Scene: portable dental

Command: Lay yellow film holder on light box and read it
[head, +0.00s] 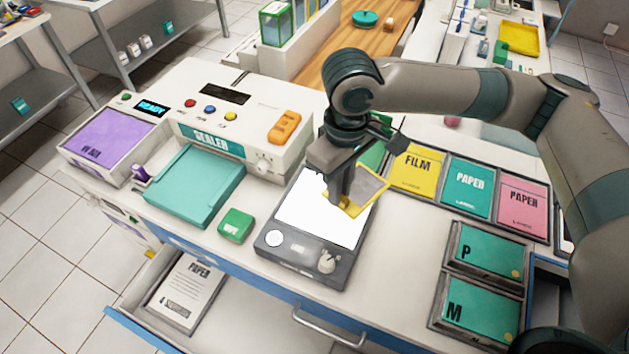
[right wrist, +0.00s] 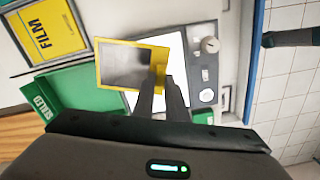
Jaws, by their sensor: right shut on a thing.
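The yellow film holder (head: 369,190) is a flat yellow frame with a dark grey film window. My right gripper (head: 340,200) is shut on its edge and holds it over the right part of the light box. In the right wrist view the holder (right wrist: 126,65) sits between the fingertips (right wrist: 162,84). The light box (head: 300,213) has a lit white panel and a dark front strip with a round white button and a knob. The holder looks tilted in the head view; whether it touches the panel I cannot tell. My left gripper is not in view.
A green box (head: 235,226) and a teal tray (head: 192,188) lie left of the light box, before the sealer (head: 262,137). Yellow FILM (head: 415,172), teal and pink packs stand to the right. An open drawer (head: 240,312) is below the counter's front edge.

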